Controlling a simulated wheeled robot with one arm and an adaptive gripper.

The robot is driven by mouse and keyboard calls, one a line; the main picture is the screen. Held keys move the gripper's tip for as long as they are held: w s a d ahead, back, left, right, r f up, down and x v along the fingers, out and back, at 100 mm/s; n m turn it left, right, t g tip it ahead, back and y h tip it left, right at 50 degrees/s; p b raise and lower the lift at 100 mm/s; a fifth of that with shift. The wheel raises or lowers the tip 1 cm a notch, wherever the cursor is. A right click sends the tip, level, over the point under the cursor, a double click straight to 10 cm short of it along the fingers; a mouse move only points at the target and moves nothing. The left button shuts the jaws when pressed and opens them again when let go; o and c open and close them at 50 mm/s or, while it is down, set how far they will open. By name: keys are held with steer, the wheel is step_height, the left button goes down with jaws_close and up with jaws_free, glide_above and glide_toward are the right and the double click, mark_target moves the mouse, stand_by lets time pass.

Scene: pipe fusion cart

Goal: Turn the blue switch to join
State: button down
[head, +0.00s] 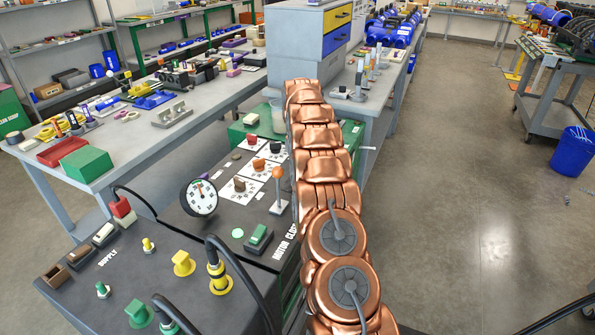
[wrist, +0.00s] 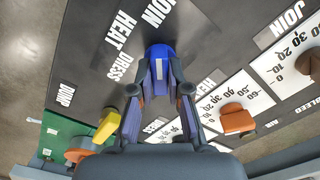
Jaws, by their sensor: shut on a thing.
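In the wrist view, the blue switch (wrist: 160,55) stands on the dark panel (wrist: 205,35), with the white words JOIN, HEAT and DRESS printed around it. JOIN is just beyond its far end, and HEAT and DRESS are to its left. My gripper (wrist: 160,75) has one finger on each side of the switch and is shut on it. The fingers cover the near part of the switch, so I cannot tell exactly which word it points at. In the head view, my copper arm hides the switch and gripper.
In the wrist view, a yellow handle (wrist: 107,126) is at lower left, and an orange knob (wrist: 238,119) and a brown knob (wrist: 308,63) sit on white dials at right. In the head view, an orange-topped lever (head: 277,174) and a pressure gauge (head: 200,197) stand left of my arm.

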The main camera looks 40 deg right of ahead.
steer(key=c, duration=1.1)
jaws_free()
steer(key=shift+r, duration=0.1)
steer(key=shift+r, duration=3.65)
